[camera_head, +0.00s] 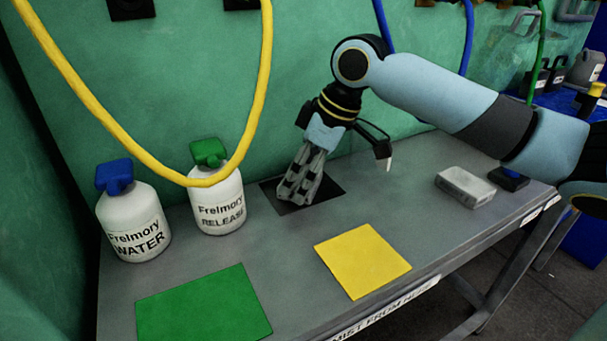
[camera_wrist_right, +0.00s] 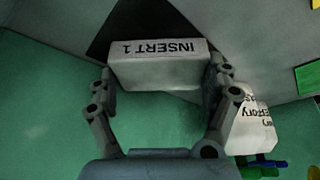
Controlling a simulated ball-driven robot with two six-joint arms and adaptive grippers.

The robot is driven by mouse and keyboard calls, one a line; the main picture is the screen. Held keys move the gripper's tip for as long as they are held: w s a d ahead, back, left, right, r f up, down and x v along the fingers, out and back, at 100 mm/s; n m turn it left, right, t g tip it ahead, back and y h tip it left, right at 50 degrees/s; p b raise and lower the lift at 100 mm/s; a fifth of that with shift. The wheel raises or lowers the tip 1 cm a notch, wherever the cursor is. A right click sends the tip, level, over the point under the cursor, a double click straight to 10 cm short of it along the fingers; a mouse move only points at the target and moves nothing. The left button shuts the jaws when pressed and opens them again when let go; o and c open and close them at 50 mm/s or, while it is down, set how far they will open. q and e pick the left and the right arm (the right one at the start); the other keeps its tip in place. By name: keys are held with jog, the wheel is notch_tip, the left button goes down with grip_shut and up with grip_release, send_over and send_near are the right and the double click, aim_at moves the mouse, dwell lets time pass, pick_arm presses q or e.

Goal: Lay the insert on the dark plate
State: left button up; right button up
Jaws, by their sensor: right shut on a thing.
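My right gripper (camera_head: 298,190) reaches down over the dark plate (camera_head: 328,189) near the back of the bench. In the right wrist view, the gripper (camera_wrist_right: 160,85) is shut on a pale block, the insert (camera_wrist_right: 160,72), marked "INSERT 1", with one finger at each end. The dark plate (camera_wrist_right: 108,38) shows as a dark patch behind the insert, partly covered by it. In the head view the fingers hide the insert, so I cannot tell whether it touches the plate. My left gripper is not in view.
White bottles marked WATER (camera_head: 135,225) and RELEASE (camera_head: 217,205) stand left of the plate; a yellow hose (camera_head: 95,105) hangs over them. A green sheet (camera_head: 203,305) and a yellow sheet (camera_head: 362,260) lie in front. A grey block (camera_head: 465,186) lies right. Bench between is clear.

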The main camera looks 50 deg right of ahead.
jog(key=o, duration=1.4)
jog(key=shift+r, duration=0.1)
jog(key=shift+p+v, duration=2.45)
jog(key=shift+v, duration=3.55)
jog(key=shift+s, duration=0.15)
